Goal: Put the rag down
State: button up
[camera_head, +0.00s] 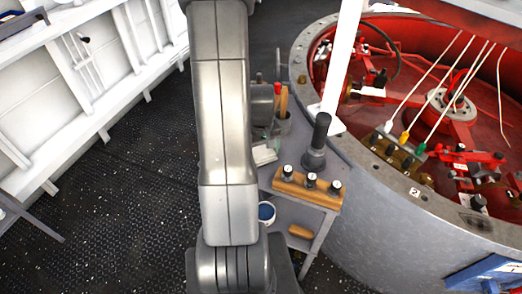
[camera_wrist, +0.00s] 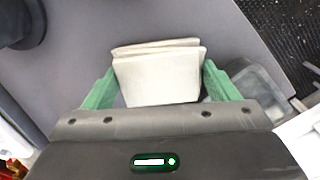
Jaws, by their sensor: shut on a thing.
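The rag (camera_wrist: 158,82) is a folded, off-white cloth in the wrist view. My gripper (camera_wrist: 156,88) has its two green fingers on either side of it and is shut on it. A grey surface (camera_wrist: 150,25) lies beneath; I cannot tell whether the rag touches it or hangs just above. In the head view my arm hides the gripper. A small pale patch shows right of my arm, and I cannot tell whether it is the rag.
A clear container (camera_wrist: 252,82) sits close right of my gripper. A large round red-lined tub (camera_head: 400,235) stands right.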

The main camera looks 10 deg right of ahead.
aim_at(261, 152)
jog(key=shift+f, duration=0.15)
jog(key=o, duration=1)
jog(key=shift+c, duration=0.2)
notch_tip(261, 152, up, 12)
jog(key=shift+r, duration=0.2)
notch_tip(261, 152, down, 13)
jog(key=shift+r, duration=0.5)
